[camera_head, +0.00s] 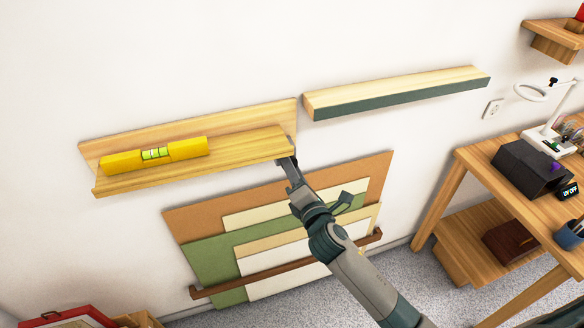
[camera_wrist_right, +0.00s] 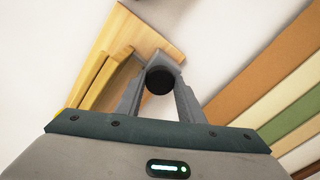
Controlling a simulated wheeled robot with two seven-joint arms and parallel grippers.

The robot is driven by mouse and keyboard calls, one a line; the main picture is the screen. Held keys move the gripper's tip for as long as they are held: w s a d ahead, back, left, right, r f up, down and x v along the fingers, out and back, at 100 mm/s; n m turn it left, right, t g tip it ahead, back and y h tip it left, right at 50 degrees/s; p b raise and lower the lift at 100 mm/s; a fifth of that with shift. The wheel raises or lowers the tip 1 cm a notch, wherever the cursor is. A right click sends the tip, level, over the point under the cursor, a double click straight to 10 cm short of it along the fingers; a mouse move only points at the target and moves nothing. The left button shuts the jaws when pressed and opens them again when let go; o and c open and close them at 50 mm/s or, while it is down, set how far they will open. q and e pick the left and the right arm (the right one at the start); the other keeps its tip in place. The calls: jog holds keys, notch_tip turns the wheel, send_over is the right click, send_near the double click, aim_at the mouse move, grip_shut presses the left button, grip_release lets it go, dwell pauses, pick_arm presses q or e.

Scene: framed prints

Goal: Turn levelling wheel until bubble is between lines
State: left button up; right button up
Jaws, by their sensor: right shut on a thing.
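A yellow spirit level (camera_head: 187,149) lies on the wooden picture ledge (camera_head: 245,147) on the wall, towards its left end. Its green vial (camera_head: 155,153) has dark lines; the bubble is too small to place against them for certain. The ledge looks tilted in the picture, its right end higher. My right gripper (camera_head: 290,165) is at the ledge's right end, below the front corner. In the right wrist view, my right gripper (camera_wrist_right: 160,78) is shut on a dark round levelling wheel (camera_wrist_right: 159,81), which sits between the fingers. The wheel is hidden in the head view. My left gripper is out of view.
A second ledge with a dark green front (camera_head: 400,96) hangs to the right. Coloured boards (camera_head: 205,262) lean on the wall below, behind a brown rail (camera_head: 205,291). A wooden workbench (camera_head: 480,165) stands at the right. A red frame (camera_head: 85,315) is at bottom left.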

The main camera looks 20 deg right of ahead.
jog(key=shift+m, duration=0.9)
jog(key=o, duration=1.1)
jog(key=shift+c, duration=0.2)
jog(key=shift+s, duration=0.1)
jog(key=s+b, duration=0.4)
jog(key=s, duration=1.3)
jog(key=shift+s+d, duration=0.15)
jog(key=shift+d, duration=0.15)
jog(key=shift+f, duration=0.15)
